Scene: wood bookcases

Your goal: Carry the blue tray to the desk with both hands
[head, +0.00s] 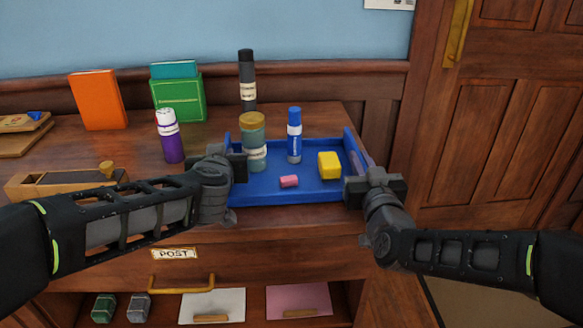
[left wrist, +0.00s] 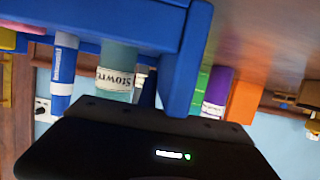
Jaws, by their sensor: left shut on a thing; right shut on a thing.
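The blue tray (head: 268,197) is at the front right of the wooden cabinet top, level as far as I can see. In it are a green jar with a tan lid (head: 253,140), a blue marker (head: 294,135), a yellow block (head: 329,165) and a pink eraser (head: 289,181). My left gripper (head: 236,166) is shut on the tray's left side. My right gripper (head: 352,184) is shut on its right side. The left wrist view shows the tray wall (left wrist: 188,60) close up, with the jar (left wrist: 118,70) beside it. The fingertips are partly hidden. I cannot identify a desk.
On the cabinet top (head: 330,112) stand a purple bottle (head: 171,140), a dark bottle (head: 247,85), an orange book (head: 97,100) and a green book (head: 179,98). A wooden plane-like tool (head: 65,182) lies at left. A drawer handle (head: 182,285) and wooden door (head: 505,120) also show.

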